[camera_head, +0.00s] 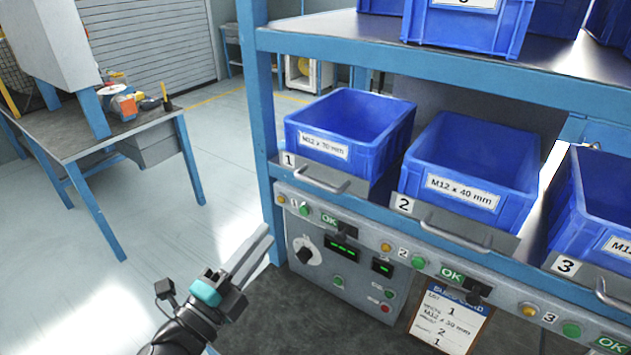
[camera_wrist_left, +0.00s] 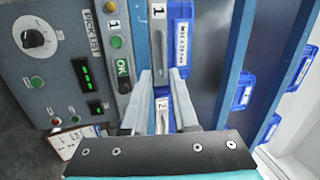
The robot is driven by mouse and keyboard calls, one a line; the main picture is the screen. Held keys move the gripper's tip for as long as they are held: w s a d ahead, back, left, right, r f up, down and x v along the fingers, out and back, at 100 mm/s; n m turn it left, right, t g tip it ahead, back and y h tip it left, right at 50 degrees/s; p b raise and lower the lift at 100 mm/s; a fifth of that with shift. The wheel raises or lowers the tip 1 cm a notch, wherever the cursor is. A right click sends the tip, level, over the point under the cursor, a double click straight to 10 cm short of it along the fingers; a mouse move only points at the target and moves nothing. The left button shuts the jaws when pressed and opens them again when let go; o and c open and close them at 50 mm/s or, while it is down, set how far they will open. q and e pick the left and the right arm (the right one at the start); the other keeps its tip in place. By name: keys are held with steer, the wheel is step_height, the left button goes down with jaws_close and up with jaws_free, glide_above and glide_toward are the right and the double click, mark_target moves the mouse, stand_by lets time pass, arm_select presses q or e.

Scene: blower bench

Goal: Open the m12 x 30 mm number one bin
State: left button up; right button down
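The number one bin (camera_head: 395,142) is a blue open-topped box with a white label reading M12 x 30 mm. It sits at the left end of the middle shelf, behind a grey front plate marked 1 with a bar handle (camera_head: 322,180). The plate looks in line with its neighbours. In the left wrist view, the bin's blue front (camera_wrist_left: 180,32) and handle (camera_wrist_left: 160,47) lie beyond the fingertips. My left gripper (camera_head: 263,238) is open and empty, low and left of the handle, apart from it. Its parted fingers (camera_wrist_left: 161,73) show in the wrist view. My right gripper is not in view.
Bin two (camera_head: 470,135) and bin three (camera_head: 600,235) stand to the right with similar handles. A control panel (camera_head: 345,252) with buttons and a knob lies below. A blue upright post (camera_head: 262,120) borders the rack's left side. Open floor lies left.

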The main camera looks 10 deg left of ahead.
mark_target(316, 184)
arm_select(q)
steer(key=shift+m+h, duration=0.5)
steer(key=shift+m, duration=0.2)
steer(key=p+x, duration=0.1)
steer(key=x, duration=0.4)
steer(key=p+x, duration=0.1)
steer(key=x, duration=0.4)
steer(key=d+x, duration=0.1)
steer(key=x, duration=0.4)
steer(key=shift+r+p, duration=0.1)
steer(key=shift+p, duration=0.3)
jaws_close()
stand_by(0.3)
